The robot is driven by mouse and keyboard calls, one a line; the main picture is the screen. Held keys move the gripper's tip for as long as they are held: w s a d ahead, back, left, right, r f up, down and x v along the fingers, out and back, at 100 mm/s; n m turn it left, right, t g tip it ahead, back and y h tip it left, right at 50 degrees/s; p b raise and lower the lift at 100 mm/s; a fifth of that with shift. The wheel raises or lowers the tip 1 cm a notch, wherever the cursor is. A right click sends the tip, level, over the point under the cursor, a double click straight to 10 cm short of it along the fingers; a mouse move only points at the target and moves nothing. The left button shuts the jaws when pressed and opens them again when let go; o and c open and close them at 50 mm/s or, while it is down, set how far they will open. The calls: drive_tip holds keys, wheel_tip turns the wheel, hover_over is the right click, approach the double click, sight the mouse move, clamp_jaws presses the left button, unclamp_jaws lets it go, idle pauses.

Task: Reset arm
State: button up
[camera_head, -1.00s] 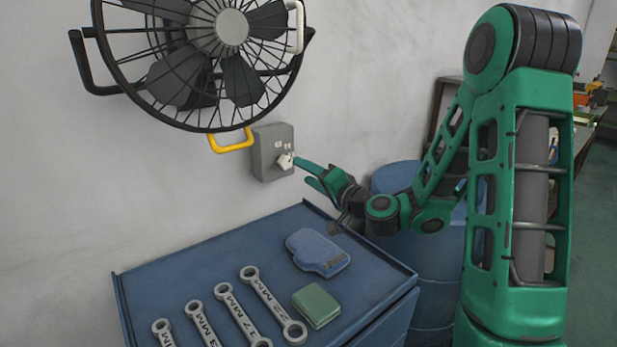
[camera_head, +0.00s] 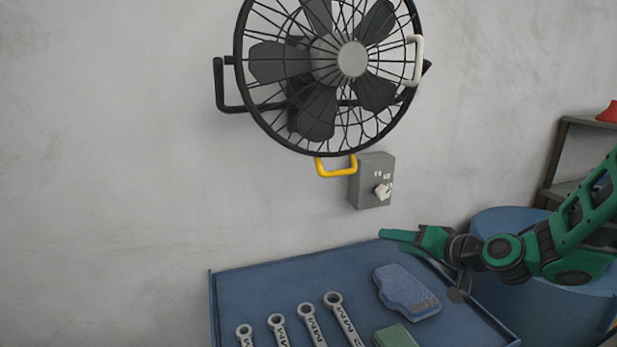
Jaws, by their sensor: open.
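My gripper (camera_head: 396,243) is at the right, above the back edge of the blue cabinet top. Its green fingers point left. It is open, with nothing seen between the fingers. It is below the grey switch box (camera_head: 366,181) on the wall and apart from it. The pale knob (camera_head: 383,191) on the box front is uncovered. My green arm comes in from the right edge, and its upper part is out of view.
A black wall fan (camera_head: 352,60) with a yellow handle (camera_head: 336,168) hangs above. The blue cabinet (camera_head: 262,284) holds several wrenches (camera_head: 312,322), a blue object (camera_head: 406,292) and a green block (camera_head: 395,337). A blue barrel (camera_head: 530,305) and shelf (camera_head: 570,160) stand right.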

drive_tip(key=s+d+f+g, duration=0.1)
drive_tip(key=s+d+f+n+g+h, duration=0.1)
drive_tip(key=s, duration=0.1)
drive_tip(key=s+d+f+g+h, duration=0.1)
drive_tip(key=s, duration=0.1)
drive_tip(key=shift+s+d+f, duration=0.1)
drive_tip(key=shift+s+f, duration=0.05)
drive_tip(key=shift+s, duration=0.1)
drive_tip(key=s+d+g+h, duration=0.1)
drive_tip(key=s+d, duration=0.1)
drive_tip(key=s, duration=0.1)
drive_tip(key=s+d+f+g+h, duration=0.1)
drive_tip(key=s+d, duration=0.2)
drive_tip(key=s+d+g+h, duration=0.1)
drive_tip(key=s+d, duration=0.1)
drive_tip(key=s, duration=0.2)
drive_tip(key=shift+d+f+g, duration=0.3)
drive_tip(key=shift+d, duration=0.05)
drive_tip(key=s+d+r+m+g, duration=0.1)
drive_tip(key=s+d+m+g, duration=0.1)
drive_tip(key=s, duration=0.7)
drive_tip(key=s+d+r+m+g+h, duration=0.1)
drive_tip(key=s+d+r+m+g, duration=0.1)
drive_tip(key=s, duration=0.8)
drive_tip(key=shift+s+d+m+g+h, duration=0.2)
drive_tip(key=shift+d+m+g+h, duration=0.15)
drive_tip(key=shift+d+g, duration=0.6)
drive_tip(key=shift+d+t, duration=0.25)
drive_tip(key=shift+t, duration=0.1)
